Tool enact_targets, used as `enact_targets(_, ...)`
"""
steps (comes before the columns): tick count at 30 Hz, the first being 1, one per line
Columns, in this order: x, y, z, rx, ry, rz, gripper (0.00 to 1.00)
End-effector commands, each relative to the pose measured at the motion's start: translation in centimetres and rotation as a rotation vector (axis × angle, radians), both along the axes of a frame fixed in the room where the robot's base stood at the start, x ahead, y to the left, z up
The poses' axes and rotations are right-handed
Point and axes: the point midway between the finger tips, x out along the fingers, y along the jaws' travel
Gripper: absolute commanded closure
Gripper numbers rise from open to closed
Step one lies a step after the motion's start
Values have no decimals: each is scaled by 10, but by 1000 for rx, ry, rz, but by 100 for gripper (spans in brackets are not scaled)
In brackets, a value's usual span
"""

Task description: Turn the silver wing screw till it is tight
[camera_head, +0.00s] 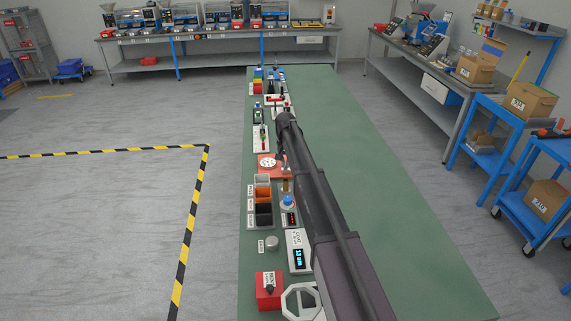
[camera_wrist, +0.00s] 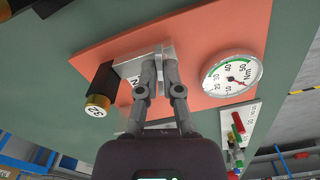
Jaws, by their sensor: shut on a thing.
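In the wrist view, my gripper (camera_wrist: 159,70) has its two fingers close together on a thin silver piece, the silver wing screw (camera_wrist: 160,54), of which only a little shows between the fingertips. The wing screw stands at a salmon-red plate (camera_wrist: 100,45). A round dial gauge (camera_wrist: 232,75) marked Nm sits on the same plate to the right, with a red needle and a green arc. In the head view, my gripper (camera_head: 281,162) is at the plate (camera_head: 283,174) beside the gauge (camera_head: 267,162); the wing screw is too small to make out there.
In the wrist view, a black cylinder with a gold end (camera_wrist: 98,100) stands left of the fingers. In the head view, bins (camera_head: 262,194), a display box (camera_head: 299,252) and a red block (camera_head: 268,288) line the green table's left edge. The table's right side (camera_head: 390,180) is clear.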

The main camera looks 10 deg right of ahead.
Motion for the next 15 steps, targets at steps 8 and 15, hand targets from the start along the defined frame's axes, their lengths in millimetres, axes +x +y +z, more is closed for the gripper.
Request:
enact_targets(8, 0, 0, 0, 0, 1, -50, 100)
enact_targets(15, 0, 0, 0, 1, 0, -51, 100)
